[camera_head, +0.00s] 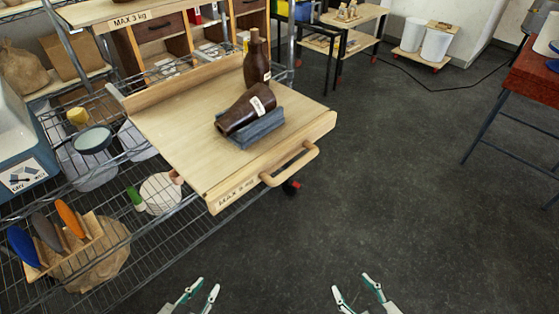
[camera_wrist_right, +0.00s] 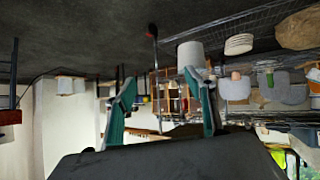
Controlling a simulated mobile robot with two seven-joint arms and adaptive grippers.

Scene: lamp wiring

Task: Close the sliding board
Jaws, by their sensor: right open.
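The sliding board (camera_head: 180,130) is a light wooden board pulled out from the wire shelf rack, with a "MAX 3 kg" label on its front edge. Its wooden handle (camera_head: 291,167) is on the front edge. My left gripper (camera_head: 201,287) is open and empty at the bottom of the head view. My right gripper (camera_head: 353,285) is open and empty to its right. Both are apart from the board and handle.
The wire rack (camera_head: 150,231) holds a pan (camera_head: 93,139), a plate rack (camera_head: 72,243) and a blue bin (camera_head: 22,150). A red table (camera_head: 534,75) stands at right. White buckets (camera_head: 436,45) stand at the back. The dark floor before the board is clear.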

